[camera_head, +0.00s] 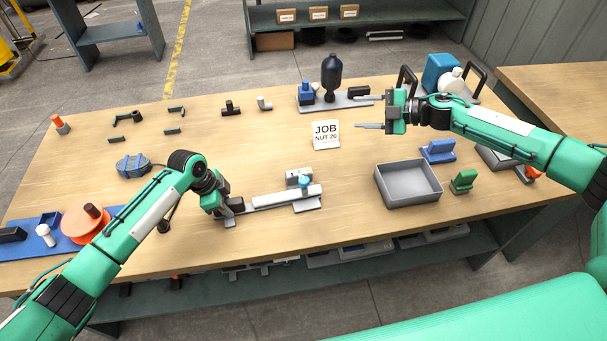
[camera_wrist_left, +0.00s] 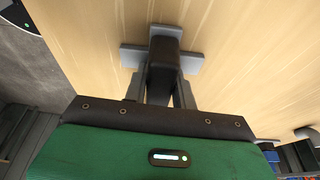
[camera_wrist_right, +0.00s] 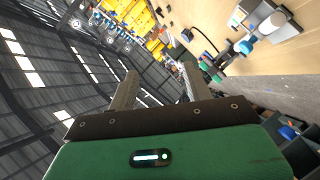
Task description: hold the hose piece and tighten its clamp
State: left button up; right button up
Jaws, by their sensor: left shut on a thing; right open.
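The pale hose piece (camera_head: 285,196) lies near the middle front of the table on a grey stand. A clamp with a blue part (camera_head: 304,181) sits near its right end. My left gripper (camera_head: 229,206) is low at the left end of this assembly. It is shut on a dark block (camera_wrist_left: 163,62), which stands on a grey cross-shaped base (camera_wrist_left: 132,55) in the left wrist view. Whether the block joins the hose piece is unclear. My right gripper (camera_head: 368,112) is open and empty, raised to the right of the sign, its fingers pointing left, away from the clamp.
A sign (camera_head: 326,134) reads "JOB NUT 20". A grey tray (camera_head: 408,184) and green (camera_head: 463,182) and blue (camera_head: 438,151) blocks stand right. A dark bottle (camera_head: 331,76) stands behind on a grey base. An orange reel (camera_head: 86,226) is at left. Table between sign and hose is clear.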

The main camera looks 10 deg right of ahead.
jog(key=s+a+n+g, duration=0.4)
jog(key=a+n+g, duration=0.2)
jog(key=a+n, duration=0.5)
jog(key=n+g+h, duration=0.1)
jog(key=n+h, duration=1.2)
jog(key=n, duration=0.3)
send_over(304, 178)
notch_tip(304, 178, down, 3)
notch_tip(304, 178, down, 12)
jog(key=shift+s+a+r, duration=0.1)
jog(key=shift+c, duration=0.2)
jog(key=c, duration=0.9)
